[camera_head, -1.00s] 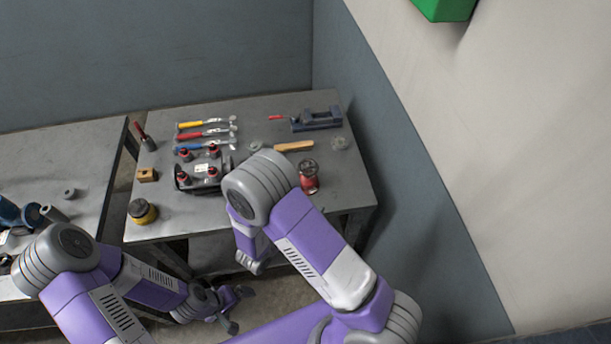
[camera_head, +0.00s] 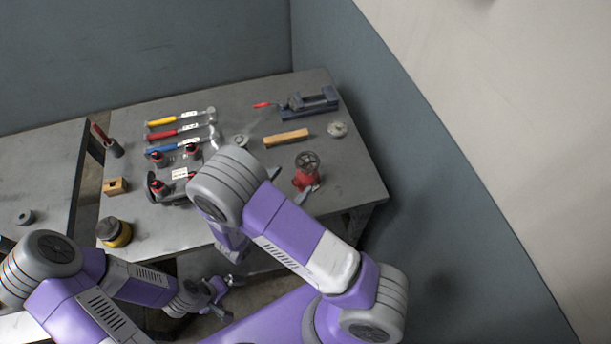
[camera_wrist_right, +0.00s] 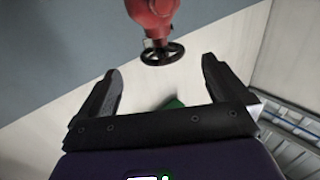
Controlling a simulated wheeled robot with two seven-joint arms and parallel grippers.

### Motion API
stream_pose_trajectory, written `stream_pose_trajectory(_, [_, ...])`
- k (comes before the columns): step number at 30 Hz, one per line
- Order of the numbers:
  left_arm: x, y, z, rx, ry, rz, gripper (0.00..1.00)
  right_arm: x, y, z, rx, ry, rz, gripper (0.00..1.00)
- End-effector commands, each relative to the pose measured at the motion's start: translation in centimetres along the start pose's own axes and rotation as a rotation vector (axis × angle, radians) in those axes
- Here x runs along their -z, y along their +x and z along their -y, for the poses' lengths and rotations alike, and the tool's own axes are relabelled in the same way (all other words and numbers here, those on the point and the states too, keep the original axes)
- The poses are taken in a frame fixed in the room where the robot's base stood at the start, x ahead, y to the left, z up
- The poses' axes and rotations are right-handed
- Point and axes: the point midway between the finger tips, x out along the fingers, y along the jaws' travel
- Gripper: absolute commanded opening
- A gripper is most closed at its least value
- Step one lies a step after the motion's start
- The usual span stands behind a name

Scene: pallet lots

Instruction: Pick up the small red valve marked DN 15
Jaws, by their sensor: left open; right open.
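The red valve (camera_head: 305,179) stands upright on the right part of the table, with a dark handwheel on top. In the right wrist view the red valve (camera_wrist_right: 152,14) and its black handwheel show at the top, beyond and between the fingers. No DN 15 marking is readable. My right gripper (camera_wrist_right: 160,66) is open and empty, facing the valve. In the head view it is mostly hidden behind my right arm, with grey finger parts close to the valve. My left gripper (camera_head: 227,298) is open and empty, low in front of the table.
The grey table (camera_head: 345,185) also bears hammers (camera_head: 180,131), a dark holder with red-topped pieces (camera_head: 170,190), a yellow-and-black pot (camera_head: 114,232), a wooden block (camera_head: 115,186), a wooden bar (camera_head: 286,138) and a blue vise (camera_head: 308,103). A wall stands close on the right.

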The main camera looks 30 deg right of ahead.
Motion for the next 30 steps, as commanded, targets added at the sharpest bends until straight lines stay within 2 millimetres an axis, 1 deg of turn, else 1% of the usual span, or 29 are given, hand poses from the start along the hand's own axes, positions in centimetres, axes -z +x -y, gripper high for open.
stream_pose_trajectory(1, [0.0,0.0,0.0,0.0,0.0,0.0,1.0,0.1,1.1,-0.1,-0.006,-0.001,0.0,1.0])
stream_pose_trajectory(3, [0.0,0.0,0.0,0.0,0.0,0.0,1.0,0.1,2.4,-0.1,-0.006,0.001,-0.001,1.0])
stream_pose_trajectory(6, [0.0,0.0,0.0,0.0,0.0,0.0,1.0,0.1,3.9,-0.1,-0.005,0.001,0.0,1.0])
stream_pose_trajectory(14, [0.0,0.0,0.0,0.0,0.0,0.0,1.0,0.2,6.0,0.0,-0.004,0.001,0.0,1.0])
stream_pose_trajectory(18, [0.0,0.0,0.0,0.0,0.0,0.0,1.0,0.5,8.2,0.1,-0.005,0.001,0.0,1.0])
stream_pose_trajectory(21, [0.0,0.1,0.0,0.0,0.0,0.0,1.0,0.5,9.5,0.1,-0.005,0.002,0.0,1.0])
stream_pose_trajectory(25, [0.0,0.1,0.0,0.0,0.0,0.0,1.0,0.5,10.2,0.2,-0.002,0.002,0.0,1.0])
stream_pose_trajectory(30, [0.0,0.1,0.0,0.0,0.0,0.0,1.0,0.5,10.3,0.2,-0.001,0.001,0.0,1.0])
